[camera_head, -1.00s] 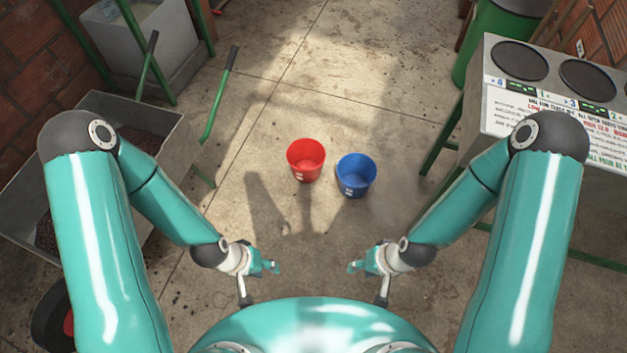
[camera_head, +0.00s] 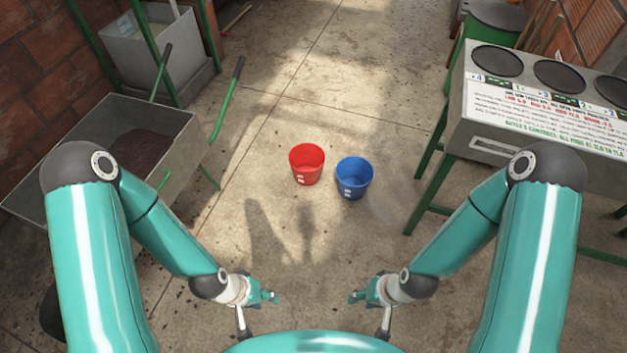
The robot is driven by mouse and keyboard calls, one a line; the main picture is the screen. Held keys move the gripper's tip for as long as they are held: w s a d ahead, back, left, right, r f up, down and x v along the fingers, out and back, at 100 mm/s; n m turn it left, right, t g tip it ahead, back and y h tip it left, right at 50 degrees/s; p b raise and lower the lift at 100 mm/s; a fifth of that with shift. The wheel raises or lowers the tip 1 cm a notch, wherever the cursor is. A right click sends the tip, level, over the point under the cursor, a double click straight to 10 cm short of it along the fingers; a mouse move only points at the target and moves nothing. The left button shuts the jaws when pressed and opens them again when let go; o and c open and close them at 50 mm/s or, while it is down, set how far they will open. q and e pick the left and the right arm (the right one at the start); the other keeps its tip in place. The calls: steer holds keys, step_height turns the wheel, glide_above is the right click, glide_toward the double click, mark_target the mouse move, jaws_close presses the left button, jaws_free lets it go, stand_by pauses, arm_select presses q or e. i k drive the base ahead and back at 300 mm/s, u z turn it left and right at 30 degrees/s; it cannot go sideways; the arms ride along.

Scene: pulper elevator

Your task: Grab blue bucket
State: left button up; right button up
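The blue bucket (camera_head: 354,179) stands upright on the concrete floor, just right of the middle of the head view. A red bucket (camera_head: 307,165) stands close to its left and slightly farther back. My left gripper (camera_head: 270,297) is low in the view, nearer to me than the buckets and left of them. My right gripper (camera_head: 357,297) is low in the view, on the near side of the blue bucket and apart from it. Neither gripper touches a bucket. Their fingers are too small to tell whether they are open or shut.
A grey wheelbarrow (camera_head: 180,122) with dark contents and green handles stands at left. A grey table (camera_head: 462,130) with green legs and round openings stands at right. A green barrel (camera_head: 463,50) is behind it. The floor around the buckets is clear.

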mark_target(354, 174)
steer(key=z, duration=0.15)
steer(key=i, duration=0.9)
steer(key=u, duration=0.2)
steer(key=k, duration=0.8)
steer(key=z, duration=0.25)
steer(key=i, duration=0.8)
steer(key=u, duration=0.1)
